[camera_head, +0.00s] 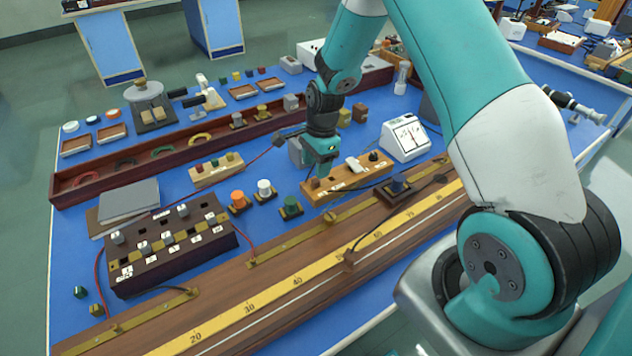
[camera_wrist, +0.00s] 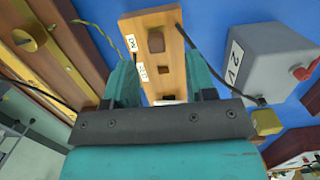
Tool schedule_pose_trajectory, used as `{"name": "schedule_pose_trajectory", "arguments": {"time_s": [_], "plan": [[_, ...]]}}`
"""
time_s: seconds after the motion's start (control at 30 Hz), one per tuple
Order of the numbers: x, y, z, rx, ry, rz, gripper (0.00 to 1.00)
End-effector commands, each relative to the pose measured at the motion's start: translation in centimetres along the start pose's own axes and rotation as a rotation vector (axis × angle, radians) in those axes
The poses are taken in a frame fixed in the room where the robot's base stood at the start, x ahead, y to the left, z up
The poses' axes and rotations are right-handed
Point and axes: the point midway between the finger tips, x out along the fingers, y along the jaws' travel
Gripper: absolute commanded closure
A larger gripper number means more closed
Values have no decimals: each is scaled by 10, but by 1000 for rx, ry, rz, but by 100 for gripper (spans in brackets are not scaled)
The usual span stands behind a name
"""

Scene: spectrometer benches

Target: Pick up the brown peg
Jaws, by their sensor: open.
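The brown peg (camera_wrist: 156,41) shows in the wrist view as a small dark brown block on a light wooden board (camera_wrist: 153,18). It lies beyond the fingertips, between their lines. A dark square, perhaps a hole, shows nearer to me on the same board. My gripper (camera_wrist: 163,75) is open, with one teal finger on each side of the board and nothing between them that I can see it holding. In the head view my gripper (camera_head: 321,172) points down over the left end of the wooden board (camera_head: 345,180); the peg is hard to make out there.
A grey box (camera_wrist: 262,65) with a red knob stands close beside the board. A long wooden rail with a yellow scale (camera_head: 300,283) runs along the bench front. A dark socket block (camera_head: 170,245) and orange, white and green knobs stand to the left. Thin cables cross nearby.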

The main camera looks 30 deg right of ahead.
Motion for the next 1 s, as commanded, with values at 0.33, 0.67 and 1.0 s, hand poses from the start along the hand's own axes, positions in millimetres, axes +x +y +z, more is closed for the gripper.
{"name": "schedule_pose_trajectory", "arguments": {"time_s": [0.33,0.67,1.0], "plan": [[45,5,-1,-1,0,3,49],[48,5,-2,0,0,1,67],[47,5,-2,0,0,2,100]]}}
